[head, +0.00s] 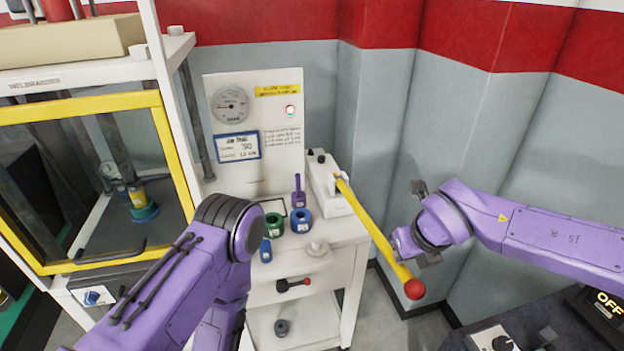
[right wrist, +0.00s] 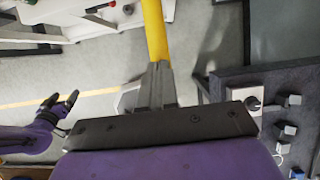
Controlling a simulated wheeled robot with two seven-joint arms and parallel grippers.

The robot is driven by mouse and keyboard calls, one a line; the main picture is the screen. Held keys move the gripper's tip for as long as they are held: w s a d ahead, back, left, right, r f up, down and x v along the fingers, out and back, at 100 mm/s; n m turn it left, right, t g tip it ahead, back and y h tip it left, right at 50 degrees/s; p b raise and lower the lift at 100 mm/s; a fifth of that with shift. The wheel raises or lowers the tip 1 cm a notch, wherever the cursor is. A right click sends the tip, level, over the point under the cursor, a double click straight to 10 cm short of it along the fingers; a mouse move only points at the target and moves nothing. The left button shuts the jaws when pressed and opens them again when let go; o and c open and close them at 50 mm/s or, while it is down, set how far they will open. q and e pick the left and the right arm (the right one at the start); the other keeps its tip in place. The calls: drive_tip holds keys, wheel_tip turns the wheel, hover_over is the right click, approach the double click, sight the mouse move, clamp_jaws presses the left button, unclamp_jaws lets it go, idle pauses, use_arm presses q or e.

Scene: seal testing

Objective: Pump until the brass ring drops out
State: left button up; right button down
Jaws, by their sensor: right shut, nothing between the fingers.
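The yellow pump lever (head: 378,238) slopes down from a white pump block (head: 328,185) to a red knob (head: 414,289). My right gripper (head: 400,246) is at the lever above the knob. In the right wrist view its fingertips (right wrist: 158,82) are together with the lever (right wrist: 155,30) just beyond them; I cannot tell whether they touch it. My left arm crosses the head view and its gripper is hidden there; in the right wrist view, the left gripper (right wrist: 60,106) has its fingers apart. Behind the yellow-framed window stands a yellow and teal stack (head: 143,207); no brass ring is clearly distinguishable.
The white cart (head: 340,250) carries a gauge panel (head: 270,95), a green ring (head: 273,224), a blue ring (head: 300,221) and a purple tool (head: 298,190). The yellow window frame (head: 178,150) stands left. A dark control box (head: 560,320) is at lower right.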

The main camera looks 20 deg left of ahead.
drive_tip(key=shift+f+b, duration=3.15)
drive_tip(key=shift+f, duration=2.4)
wheel_tip(320, 180, up, 9)
drive_tip(key=p, duration=0.8)
drive_tip(key=shift+r, duration=0.1)
wheel_tip(320, 180, up, 4)
drive_tip(key=shift+w+r+p, duration=0.1)
drive_tip(key=shift+p, duration=0.4)
drive_tip(key=shift+r, duration=0.5)
drive_tip(key=s+v, duration=0.1)
drive_tip(key=v, duration=0.6)
drive_tip(key=shift+d, duration=0.3)
drive_tip(key=shift+w, duration=0.1)
